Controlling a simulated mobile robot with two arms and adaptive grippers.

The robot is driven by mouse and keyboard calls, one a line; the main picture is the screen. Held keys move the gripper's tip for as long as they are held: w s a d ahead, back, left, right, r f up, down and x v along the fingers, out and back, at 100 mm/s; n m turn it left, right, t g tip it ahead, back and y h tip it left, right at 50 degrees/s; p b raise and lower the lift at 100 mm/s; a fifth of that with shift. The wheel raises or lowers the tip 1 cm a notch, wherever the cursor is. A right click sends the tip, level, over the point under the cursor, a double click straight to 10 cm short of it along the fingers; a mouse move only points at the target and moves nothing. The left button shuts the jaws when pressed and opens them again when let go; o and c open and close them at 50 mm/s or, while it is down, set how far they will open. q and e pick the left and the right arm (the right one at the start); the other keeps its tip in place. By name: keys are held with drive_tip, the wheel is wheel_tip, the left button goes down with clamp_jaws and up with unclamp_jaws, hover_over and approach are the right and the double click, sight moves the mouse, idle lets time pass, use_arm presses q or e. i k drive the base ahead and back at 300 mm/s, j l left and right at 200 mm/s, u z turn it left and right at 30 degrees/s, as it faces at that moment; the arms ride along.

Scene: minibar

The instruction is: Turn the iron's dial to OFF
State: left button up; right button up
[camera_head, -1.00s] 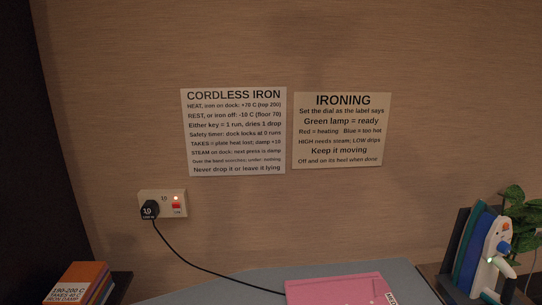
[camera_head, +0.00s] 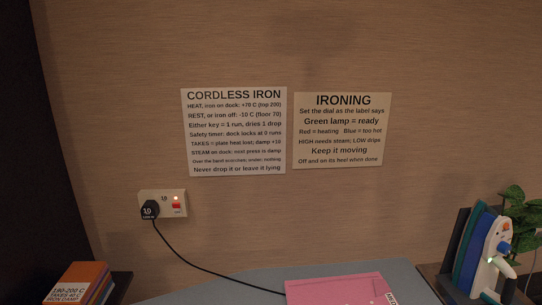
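The iron (camera_head: 492,262) stands on end at the far right, a white body with a blue knob (camera_head: 504,247) and a small greenish-white light low on its side. It leans by a dark dock (camera_head: 455,250) with blue and teal upright parts. The blue knob may be the dial; its setting is too small to read. Neither of my grippers is in view.
A grey ironing surface (camera_head: 255,288) with a folded pink cloth (camera_head: 335,290) lies at the bottom. A socket (camera_head: 176,203) holds a black plug (camera_head: 149,210) with a cable. A plant (camera_head: 517,205) stands behind the iron.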

sight(503, 246)
drive_tip(key=z, duration=1.4)
drive_tip(key=i+l, duration=0.1)
drive_tip(key=l, duration=0.35)
drive_tip(key=i+l, duration=0.1)
drive_tip(key=l, duration=0.75)
drive_tip(key=i+z, duration=0.05)
